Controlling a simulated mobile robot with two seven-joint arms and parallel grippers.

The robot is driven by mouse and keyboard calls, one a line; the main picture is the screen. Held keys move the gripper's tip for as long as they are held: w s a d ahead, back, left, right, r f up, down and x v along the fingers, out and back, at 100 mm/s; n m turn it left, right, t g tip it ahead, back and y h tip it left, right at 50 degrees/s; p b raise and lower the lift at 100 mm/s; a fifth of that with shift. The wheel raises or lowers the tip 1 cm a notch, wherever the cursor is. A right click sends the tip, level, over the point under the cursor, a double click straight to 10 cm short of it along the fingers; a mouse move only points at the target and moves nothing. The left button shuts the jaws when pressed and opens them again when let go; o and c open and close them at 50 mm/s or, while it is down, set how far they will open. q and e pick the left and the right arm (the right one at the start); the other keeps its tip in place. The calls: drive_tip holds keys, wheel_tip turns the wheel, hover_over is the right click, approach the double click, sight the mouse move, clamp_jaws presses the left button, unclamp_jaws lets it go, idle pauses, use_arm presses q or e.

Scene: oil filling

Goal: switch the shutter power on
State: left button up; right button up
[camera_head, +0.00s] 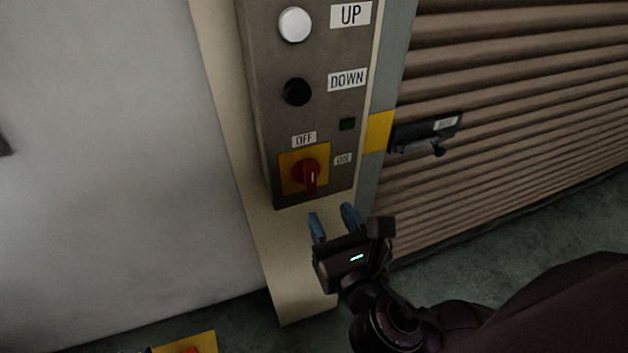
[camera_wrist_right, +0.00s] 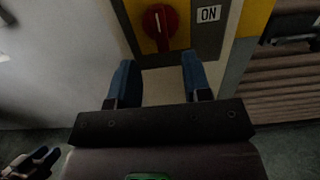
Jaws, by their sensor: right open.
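The red rotary power switch (camera_head: 311,176) sits on a yellow square plate (camera_head: 290,182) at the bottom of the grey control box (camera_head: 267,125). Its handle stands about vertical, with the OFF label (camera_head: 304,139) above it and the ON label (camera_head: 343,159) to its right. My right gripper (camera_head: 334,221) is open and empty just below the switch, its blue fingers pointing up at it. In the right wrist view the switch (camera_wrist_right: 160,27) shows ahead, beyond the two spread fingers (camera_wrist_right: 158,85) and not between them.
The brown shutter (camera_head: 520,100) with a black latch (camera_head: 425,133) is to the right. A plain white wall (camera_head: 110,170) is on the left.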

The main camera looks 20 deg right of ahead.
sight(313, 182)
drive_tip(key=w, duration=0.8)
drive_tip(key=shift+a+p, duration=0.15)
drive_tip(key=shift+p, duration=0.25)
drive_tip(key=shift+c, duration=0.2)
clamp_jaws()
